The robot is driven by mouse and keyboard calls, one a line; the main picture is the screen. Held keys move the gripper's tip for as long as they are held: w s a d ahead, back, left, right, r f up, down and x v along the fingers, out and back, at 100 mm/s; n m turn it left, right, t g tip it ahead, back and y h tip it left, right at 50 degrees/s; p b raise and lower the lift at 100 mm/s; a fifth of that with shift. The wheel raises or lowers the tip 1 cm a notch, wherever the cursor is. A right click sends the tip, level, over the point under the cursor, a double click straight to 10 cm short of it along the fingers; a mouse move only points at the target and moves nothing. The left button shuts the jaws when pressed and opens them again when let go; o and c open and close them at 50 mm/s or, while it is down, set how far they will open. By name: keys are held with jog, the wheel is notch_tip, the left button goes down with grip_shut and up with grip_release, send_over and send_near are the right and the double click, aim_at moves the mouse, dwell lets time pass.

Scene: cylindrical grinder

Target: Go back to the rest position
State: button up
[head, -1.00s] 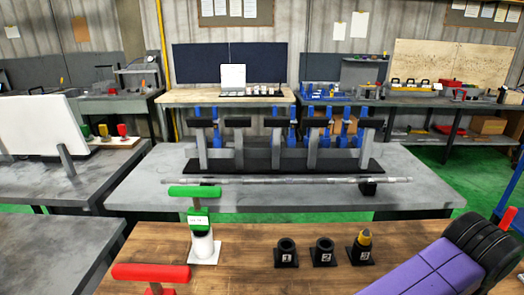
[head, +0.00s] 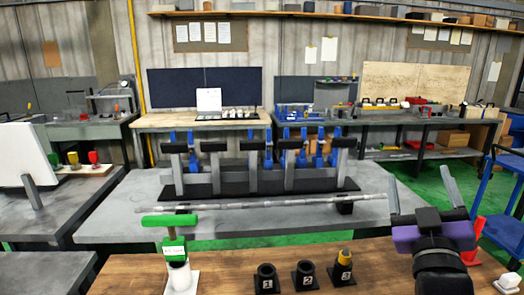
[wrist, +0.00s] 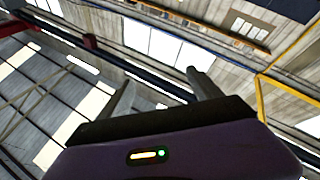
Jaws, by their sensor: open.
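My gripper (head: 421,197) is at the right of the head view, raised above the wooden bench, its two grey fingers apart and pointing up. Nothing is between them. In the wrist view the two fingers (wrist: 160,95) also stand apart, with only the roof and upper wall of the hall beyond. My gripper touches none of the things on the bench.
The wooden bench (head: 225,275) holds a green-handled tool (head: 171,222) in a white holder and black holders numbered 1 (head: 266,278), 2 (head: 305,275) and 3 (head: 340,272). Holder 3 has a yellow-tipped piece in it.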

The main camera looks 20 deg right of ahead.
jog(key=s+a+f+n+t+y, duration=0.2)
jog(key=s+a+f+n+y, duration=0.2)
jog(key=a+f+y, duration=0.35)
jog(key=s+a+f+n+t+y, duration=0.1)
jog(key=s+a+f+n+y, duration=0.2)
jog(key=s+a+f+y, duration=0.45)
jog(key=s+a+f+m+g+h, duration=0.1)
jog(key=s+a+f+m+g, duration=0.1)
jog(key=s+f, duration=0.5)
jog(key=s+a+f+m+g, duration=0.2)
jog(key=s+a+f+g, duration=0.2)
jog(key=s, duration=0.8)
notch_tip(320, 180, down, 3)
jog(key=shift+a+f+m+h, duration=0.2)
jog(key=shift+a+m+h, duration=0.2)
jog(key=shift+a, duration=0.65)
